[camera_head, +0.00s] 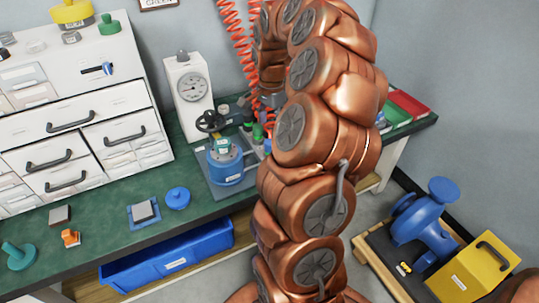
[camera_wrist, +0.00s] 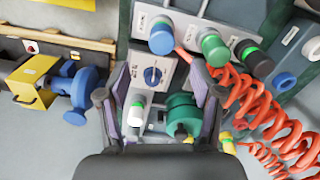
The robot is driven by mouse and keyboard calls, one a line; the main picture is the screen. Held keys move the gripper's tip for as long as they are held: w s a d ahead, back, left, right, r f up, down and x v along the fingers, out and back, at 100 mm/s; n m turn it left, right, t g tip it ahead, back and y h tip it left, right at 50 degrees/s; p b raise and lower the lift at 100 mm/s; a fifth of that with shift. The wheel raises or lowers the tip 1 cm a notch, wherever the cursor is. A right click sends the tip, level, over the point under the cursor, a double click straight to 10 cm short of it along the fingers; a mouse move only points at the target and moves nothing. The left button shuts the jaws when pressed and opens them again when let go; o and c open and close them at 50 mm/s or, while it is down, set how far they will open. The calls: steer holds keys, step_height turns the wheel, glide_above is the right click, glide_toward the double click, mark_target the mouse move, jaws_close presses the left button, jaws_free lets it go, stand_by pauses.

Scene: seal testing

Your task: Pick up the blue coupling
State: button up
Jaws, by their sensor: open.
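In the wrist view, a fitting with a blue end (camera_wrist: 162,38) stands above my gripper in a row of capped fittings. It looks like a blue coupling. A second blue-ended fitting (camera_wrist: 284,82) is farther right, so I cannot tell for certain which one is the coupling. My gripper (camera_wrist: 158,98) is open and empty, its two fingers apart below the row and touching neither blue end. In the head view, my copper-coloured arm hides much of the bench's right part, and I cannot make out the gripper's fingertips.
A green-ended fitting (camera_wrist: 213,48) stands between the blue ones. A panel with a blue dial (camera_wrist: 153,76) and a green part (camera_wrist: 182,112) show between my fingers. A coiled orange hose (camera_wrist: 250,100) runs at right. A blue pot (camera_head: 228,168) and gauge box (camera_head: 189,88) stand on the bench.

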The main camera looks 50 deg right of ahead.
mark_target(270, 142)
steer(key=shift+w+a+f, duration=0.1)
steer(key=shift+f, duration=1.85)
steer(key=shift+w+a+f, duration=0.1)
steer(key=shift+f, duration=1.8)
jaws_close()
